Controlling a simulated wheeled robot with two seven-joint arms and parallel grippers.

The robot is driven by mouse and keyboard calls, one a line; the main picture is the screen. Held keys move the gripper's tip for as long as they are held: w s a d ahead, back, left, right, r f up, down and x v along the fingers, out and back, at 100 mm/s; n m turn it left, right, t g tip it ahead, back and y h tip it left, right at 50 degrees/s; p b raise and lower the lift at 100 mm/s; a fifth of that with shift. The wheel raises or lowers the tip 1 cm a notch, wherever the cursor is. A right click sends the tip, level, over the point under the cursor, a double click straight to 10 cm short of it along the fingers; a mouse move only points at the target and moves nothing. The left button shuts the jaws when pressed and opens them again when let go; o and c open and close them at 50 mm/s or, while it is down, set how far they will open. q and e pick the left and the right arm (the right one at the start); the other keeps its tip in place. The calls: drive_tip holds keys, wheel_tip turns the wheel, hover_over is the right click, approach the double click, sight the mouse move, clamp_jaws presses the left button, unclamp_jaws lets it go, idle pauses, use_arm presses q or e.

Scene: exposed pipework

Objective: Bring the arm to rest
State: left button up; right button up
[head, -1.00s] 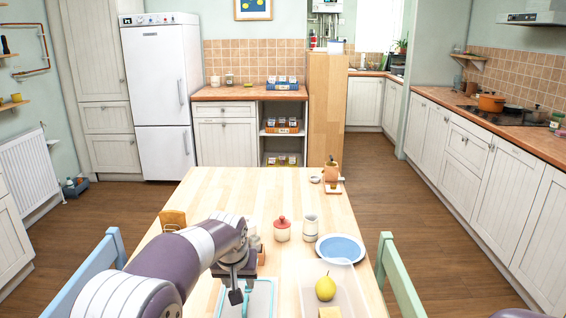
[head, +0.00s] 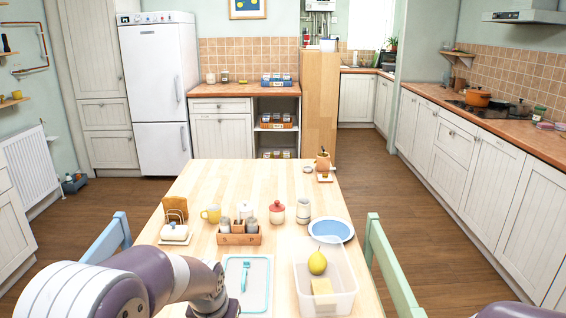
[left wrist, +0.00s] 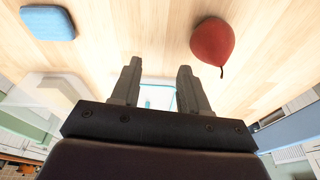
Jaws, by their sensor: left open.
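My left arm (head: 165,280) comes in from the lower left of the head view, low over the table's near edge. Its gripper is hidden there below the picture edge. In the left wrist view my left gripper (left wrist: 158,70) is open, with nothing between its fingers. The wooden table (head: 270,180) shows beyond the fingers. A red rounded thing with a stem (left wrist: 212,42) and a blue pad (left wrist: 47,22) lie there, apart from the fingers. My right gripper is not in view.
A teal-edged board (head: 232,262) lies beside the arm. A clear bin (head: 335,300) holds a yellow fruit (head: 317,262) and a yellow block (head: 322,286). A wooden caddy (head: 240,238), a yellow mug (head: 211,214), a red-lidded jar (head: 277,212) and a blue plate (head: 331,230) stand behind.

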use_arm(q)
drive_tip(key=s+a+f+g, duration=0.1)
drive_tip(key=s+a, duration=0.1)
drive_tip(key=s, duration=0.6)
drive_tip(key=s+a+f+g, duration=0.1)
drive_tip(key=s+a, duration=0.1)
drive_tip(key=s, duration=0.7)
wheel_tip(320, 180, up, 15)
drive_tip(key=a+n+p, duration=0.1)
drive_tip(key=p, duration=1.3)
drive_tip(key=shift+s, duration=0.15)
